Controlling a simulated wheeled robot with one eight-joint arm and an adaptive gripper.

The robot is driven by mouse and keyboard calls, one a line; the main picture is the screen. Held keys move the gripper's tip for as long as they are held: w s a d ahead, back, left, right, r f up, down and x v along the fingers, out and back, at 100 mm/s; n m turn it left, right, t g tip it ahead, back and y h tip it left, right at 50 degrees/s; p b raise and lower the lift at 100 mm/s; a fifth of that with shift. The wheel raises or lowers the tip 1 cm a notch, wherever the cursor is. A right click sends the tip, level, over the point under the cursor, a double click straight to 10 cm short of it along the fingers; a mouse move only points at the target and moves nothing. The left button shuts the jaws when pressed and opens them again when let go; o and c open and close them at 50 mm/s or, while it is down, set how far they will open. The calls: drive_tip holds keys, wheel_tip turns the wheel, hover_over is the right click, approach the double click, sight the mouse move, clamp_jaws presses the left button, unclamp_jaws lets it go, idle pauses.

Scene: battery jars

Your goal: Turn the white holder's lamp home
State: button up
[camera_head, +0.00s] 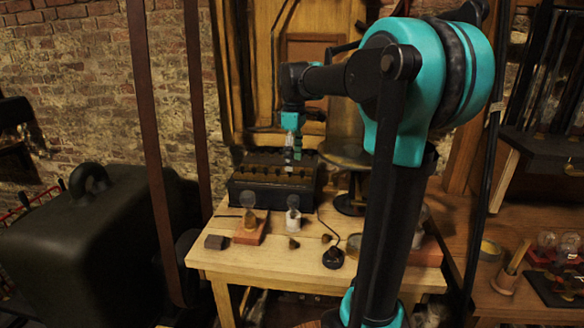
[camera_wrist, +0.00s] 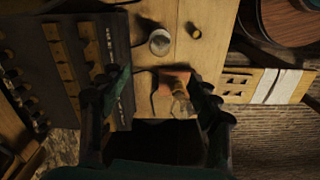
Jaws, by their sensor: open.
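The white holder (camera_head: 293,222) stands on the wooden table, in front of the dark battery box. A small clear lamp (camera_head: 293,202) sits at its top; I cannot tell how far it is seated. In the wrist view the white holder (camera_wrist: 160,43) shows from above as a pale round shape, beyond the fingertips. My gripper (camera_head: 292,152) hangs above the battery box in the head view. In the wrist view my gripper (camera_wrist: 163,77) is open, its dark fingers wide apart with nothing held. A second holder with a reddish base (camera_wrist: 172,73) and glass lamp (camera_wrist: 181,104) appears between the fingers, below them.
The battery box (camera_head: 272,181) fills the table's back left. The reddish holder (camera_head: 250,236) stands left of the white one, with a small dark block (camera_head: 216,242) beside it. A black round knob with a wire (camera_head: 333,258) lies to the right. The table's front strip is mostly clear.

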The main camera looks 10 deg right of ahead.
sight(294, 197)
wheel_tip(294, 197, down, 17)
drive_tip(key=shift+f, duration=0.1)
idle(0.5)
drive_tip(key=shift+c, duration=0.2)
clamp_jaws()
idle(0.3)
drive_tip(key=m, duration=0.5)
drive_tip(key=shift+m, duration=0.7)
drive_tip(key=m, duration=0.6)
